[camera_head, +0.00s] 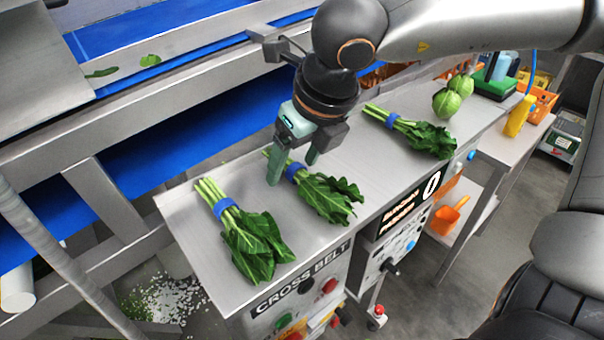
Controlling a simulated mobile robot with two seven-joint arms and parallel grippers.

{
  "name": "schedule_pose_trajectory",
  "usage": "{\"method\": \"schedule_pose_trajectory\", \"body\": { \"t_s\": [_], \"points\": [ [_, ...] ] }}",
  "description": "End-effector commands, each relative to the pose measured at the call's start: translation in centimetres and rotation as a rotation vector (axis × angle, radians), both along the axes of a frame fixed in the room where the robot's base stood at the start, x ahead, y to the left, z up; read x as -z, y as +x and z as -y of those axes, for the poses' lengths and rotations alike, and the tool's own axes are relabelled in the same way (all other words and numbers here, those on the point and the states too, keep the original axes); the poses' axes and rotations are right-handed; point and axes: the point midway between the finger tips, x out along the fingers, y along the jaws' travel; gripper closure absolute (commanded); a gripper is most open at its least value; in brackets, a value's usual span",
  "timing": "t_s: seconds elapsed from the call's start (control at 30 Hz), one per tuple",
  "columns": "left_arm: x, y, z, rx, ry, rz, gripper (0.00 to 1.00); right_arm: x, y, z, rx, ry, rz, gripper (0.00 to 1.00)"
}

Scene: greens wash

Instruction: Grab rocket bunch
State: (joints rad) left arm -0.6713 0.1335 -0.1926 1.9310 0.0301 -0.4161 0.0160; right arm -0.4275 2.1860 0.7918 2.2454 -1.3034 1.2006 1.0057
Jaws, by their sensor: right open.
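Three leafy bunches with blue bands lie on the steel table. The middle bunch (328,196) has narrow, lobed leaves and looks like the rocket. My right gripper (293,173) is open over it, with its fingers on either side of the stems near the blue band. The gripper partly hides the stems, and I cannot tell whether the fingers touch them. A broad-leaved bunch (255,243) lies to the left, nearer the front. A dark, curly-leaved bunch (425,136) lies to the right. My left gripper is not in view.
The steel table (190,262) has bare room between bunches. Round green vegetables (447,102) sit at its far right end. A blue belt (200,125) behind a metal rail runs along the left. A control box (300,300) with buttons fronts the table.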

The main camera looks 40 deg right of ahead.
Motion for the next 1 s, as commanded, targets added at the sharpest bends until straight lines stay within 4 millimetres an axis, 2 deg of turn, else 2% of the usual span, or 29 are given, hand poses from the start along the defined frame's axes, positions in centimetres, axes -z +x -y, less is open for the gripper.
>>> {"method": "schedule_pose_trajectory", "body": {
  "t_s": [0.27,0.9,1.0],
  "points": [
    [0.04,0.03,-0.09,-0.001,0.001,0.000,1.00,0.11,0.08,-0.02,0.000,0.000,0.002,0.27],
    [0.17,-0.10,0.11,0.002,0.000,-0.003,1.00,0.09,0.07,-0.01,0.000,0.000,0.002,0.99],
    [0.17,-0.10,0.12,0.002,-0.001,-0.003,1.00,0.08,0.07,-0.01,0.000,0.000,0.002,1.00]
  ]
}}
